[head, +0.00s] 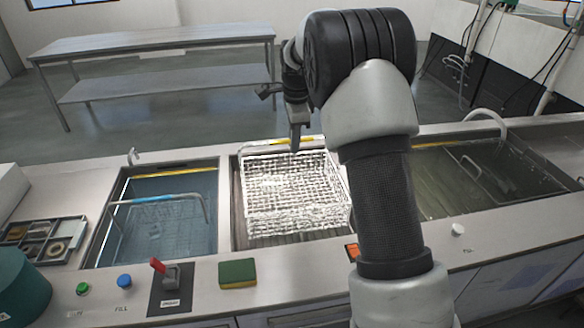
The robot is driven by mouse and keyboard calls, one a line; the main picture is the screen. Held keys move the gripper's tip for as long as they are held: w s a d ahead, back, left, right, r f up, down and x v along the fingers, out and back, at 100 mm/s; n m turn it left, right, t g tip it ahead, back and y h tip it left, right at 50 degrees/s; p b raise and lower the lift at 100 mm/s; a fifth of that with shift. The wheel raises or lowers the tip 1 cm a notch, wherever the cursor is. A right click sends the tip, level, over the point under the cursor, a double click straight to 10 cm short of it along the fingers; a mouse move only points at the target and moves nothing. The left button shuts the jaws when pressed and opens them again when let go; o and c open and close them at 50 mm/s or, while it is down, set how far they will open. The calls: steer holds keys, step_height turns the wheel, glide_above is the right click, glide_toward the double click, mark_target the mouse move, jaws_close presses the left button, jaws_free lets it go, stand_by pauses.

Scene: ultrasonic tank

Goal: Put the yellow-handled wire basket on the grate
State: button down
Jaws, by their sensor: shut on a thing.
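The wire basket (292,195) shows as bright white mesh over the middle basin, in the head view. A short yellow handle (279,143) shows at its far side. My gripper (296,148) points down at that far side and is shut on the handle; the fingertips are small and hard to make out. A dark slatted surface, which looks like the grate (290,239), shows below and in front of the basket. I cannot tell whether the basket touches it. My arm hides the basin's right part.
The left basin (208,235) holds water and a blue-handled basket (155,199). The right basin (480,180) holds another wire basket or rack. A sponge (237,273), a red lever (159,266) and buttons sit on the front ledge. A parts tray (70,222) lies at left.

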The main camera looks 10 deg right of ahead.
steer(key=shift+w+f, duration=0.1)
steer(key=shift+f, duration=2.8)
steer(key=c, duration=1.8)
jaws_free()
steer(key=shift+f, duration=0.1)
